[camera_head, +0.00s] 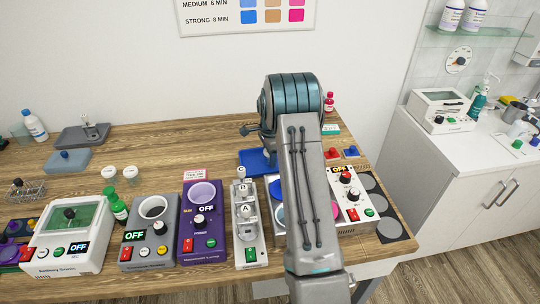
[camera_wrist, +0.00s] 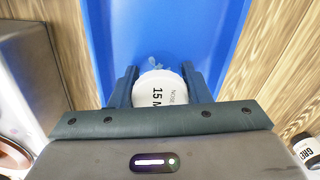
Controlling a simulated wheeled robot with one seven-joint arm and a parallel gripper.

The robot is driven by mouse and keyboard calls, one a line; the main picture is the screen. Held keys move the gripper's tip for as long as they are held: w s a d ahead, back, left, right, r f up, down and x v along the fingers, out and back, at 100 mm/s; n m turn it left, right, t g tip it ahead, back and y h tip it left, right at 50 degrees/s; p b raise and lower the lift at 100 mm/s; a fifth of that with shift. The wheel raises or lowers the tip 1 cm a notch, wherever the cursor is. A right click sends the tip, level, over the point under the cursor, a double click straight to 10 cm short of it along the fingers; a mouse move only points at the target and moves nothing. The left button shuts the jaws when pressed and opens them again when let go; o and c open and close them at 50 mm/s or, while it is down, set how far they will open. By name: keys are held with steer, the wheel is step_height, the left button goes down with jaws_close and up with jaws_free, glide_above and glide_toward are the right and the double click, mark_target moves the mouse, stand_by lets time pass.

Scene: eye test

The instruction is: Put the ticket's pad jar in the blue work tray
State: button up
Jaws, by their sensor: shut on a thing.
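In the wrist view my gripper (camera_wrist: 159,69) is shut on a round jar with a white lid (camera_wrist: 160,92). Its black print is partly hidden and reads something like "NOSE" and "15 M". The blue work tray (camera_wrist: 160,28) lies under and beyond the jar; I cannot tell whether the jar touches it. In the head view the tray (camera_head: 254,158) shows at the table's back, partly behind my arm, which hides my gripper and the held jar.
Two white-lidded jars (camera_head: 131,173) stand at the left middle, by a green bottle (camera_head: 118,208). Several devices line the front edge, including a purple one (camera_head: 203,232) and a lettered rack (camera_head: 247,222). A dark-labelled bottle (camera_wrist: 309,151) stands at the wrist view's lower right.

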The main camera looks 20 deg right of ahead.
steer(key=shift+f, duration=0.1)
steer(key=shift+f, duration=0.15)
steer(key=o, duration=1)
steer(key=shift+r, duration=0.2)
